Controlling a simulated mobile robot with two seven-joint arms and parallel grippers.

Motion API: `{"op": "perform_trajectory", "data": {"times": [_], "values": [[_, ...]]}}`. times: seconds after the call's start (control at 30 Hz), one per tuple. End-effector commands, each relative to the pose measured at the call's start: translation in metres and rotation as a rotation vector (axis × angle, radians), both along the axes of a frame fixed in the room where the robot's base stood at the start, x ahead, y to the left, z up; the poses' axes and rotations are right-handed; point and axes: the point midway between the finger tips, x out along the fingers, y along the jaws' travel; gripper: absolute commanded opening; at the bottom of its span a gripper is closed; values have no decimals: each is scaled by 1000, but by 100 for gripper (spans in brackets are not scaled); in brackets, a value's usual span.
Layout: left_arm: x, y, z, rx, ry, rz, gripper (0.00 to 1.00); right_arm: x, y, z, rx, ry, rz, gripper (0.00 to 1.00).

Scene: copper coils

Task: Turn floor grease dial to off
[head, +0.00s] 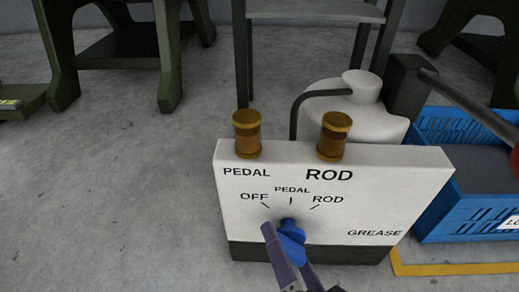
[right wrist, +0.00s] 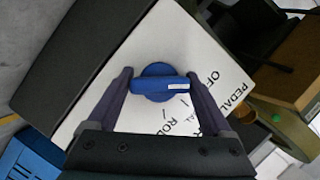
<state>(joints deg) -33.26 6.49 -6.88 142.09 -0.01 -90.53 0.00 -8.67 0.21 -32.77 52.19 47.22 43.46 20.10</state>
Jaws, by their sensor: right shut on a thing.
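The grease box (head: 232,200) is a white panel box with a dark base on the floor. Its blue dial (head: 289,230) sits below the labels OFF, PEDAL and ROD. My right gripper (head: 291,257) reaches in from below and is shut on the dial. In the right wrist view the dial (right wrist: 158,83) lies between the two fingers of the right gripper (right wrist: 160,87), one at each end of its bar. A white mark on the bar points roughly toward the OFF label. My left gripper is not in view.
Two amber oil cups (head: 247,134) stand on top of the box. A white jug (head: 350,112) with a dark hose is behind it. A blue crate (head: 468,130) stands to the right. Green machine legs (head: 62,60) are at the back left. The floor at left is clear.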

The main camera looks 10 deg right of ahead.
Motion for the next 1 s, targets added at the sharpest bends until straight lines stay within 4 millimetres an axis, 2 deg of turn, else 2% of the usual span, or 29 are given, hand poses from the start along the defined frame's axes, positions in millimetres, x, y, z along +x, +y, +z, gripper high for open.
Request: {"op": "perform_trajectory", "data": {"times": [0.07, 0.3, 0.33, 0.47, 0.77, 0.87, 1.0], "values": [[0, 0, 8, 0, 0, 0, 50, 0, 0, 3, -47, 17, -3, 29], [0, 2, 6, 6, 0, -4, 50, 0, 0, 0, -63, 20, 1, 29], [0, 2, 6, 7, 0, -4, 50, 0, 0, 0, -63, 20, 1, 85], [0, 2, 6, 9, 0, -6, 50, 0, 0, 0, -62, 20, 1, 100], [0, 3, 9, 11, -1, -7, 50, -4, 0, 2, -63, 21, 1, 100], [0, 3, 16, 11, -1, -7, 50, -16, -1, 6, -63, 23, 0, 100], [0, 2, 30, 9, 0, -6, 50, -44, -2, 14, -63, 24, 0, 100]]}}
